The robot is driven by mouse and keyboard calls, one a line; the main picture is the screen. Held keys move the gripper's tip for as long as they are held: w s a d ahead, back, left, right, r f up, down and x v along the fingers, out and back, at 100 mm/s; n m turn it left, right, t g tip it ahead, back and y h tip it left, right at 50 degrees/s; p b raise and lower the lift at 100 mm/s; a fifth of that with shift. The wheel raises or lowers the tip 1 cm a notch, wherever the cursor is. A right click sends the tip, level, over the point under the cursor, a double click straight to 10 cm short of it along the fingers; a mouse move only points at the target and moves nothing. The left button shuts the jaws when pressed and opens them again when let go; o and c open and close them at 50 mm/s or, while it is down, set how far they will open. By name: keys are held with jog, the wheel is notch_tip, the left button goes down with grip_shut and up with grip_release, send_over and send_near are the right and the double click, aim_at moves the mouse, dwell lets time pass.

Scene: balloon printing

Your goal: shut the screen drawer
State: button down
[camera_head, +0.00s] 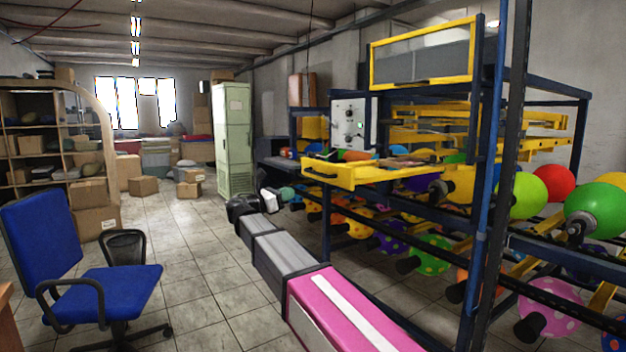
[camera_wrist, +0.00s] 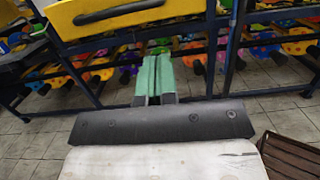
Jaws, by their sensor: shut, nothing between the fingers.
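The yellow screen drawer (camera_head: 372,176) sticks out from the front of the blue-framed machine in the head view, with a black handle (camera_head: 320,174) on its front. Its yellow front also fills the top of the wrist view (camera_wrist: 95,27), with the dark handle (camera_wrist: 125,12) across it. My gripper (camera_head: 290,192) is in front of the machine, lower than the drawer and apart from it. Its green fingers (camera_wrist: 154,60) are shut together and empty, pointing toward the machine under the drawer front in the wrist view.
Balloons on rods, such as a green one (camera_head: 594,210), fill the blue rack (camera_head: 482,200). A grey control box (camera_head: 353,124) is behind the drawer. A blue chair (camera_head: 100,290) stands at left. A green cabinet (camera_head: 232,140) is at the back. The tiled floor (camera_head: 200,270) between is clear.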

aim_at(326, 177)
jog(key=x, duration=0.9)
jog(key=r+x, duration=0.1)
jog(key=x, duration=0.3)
jog(key=shift+w+d, duration=0.15)
jog(key=shift+w, duration=0.1)
jog(key=f+x, duration=0.3)
jog(key=x, duration=1.4)
jog(key=f+x, duration=0.3)
jog(key=x, duration=1.4)
jog(key=w+d+f+x, duration=0.1)
jog(key=f+x, duration=0.2)
jog(key=x, duration=1.4)
jog(key=shift+w+d, duration=0.25)
jog(key=shift+d, duration=0.2)
jog(key=shift+w+d, duration=0.15)
jog(key=shift+d, duration=0.1)
jog(key=shift+w+r, duration=0.1)
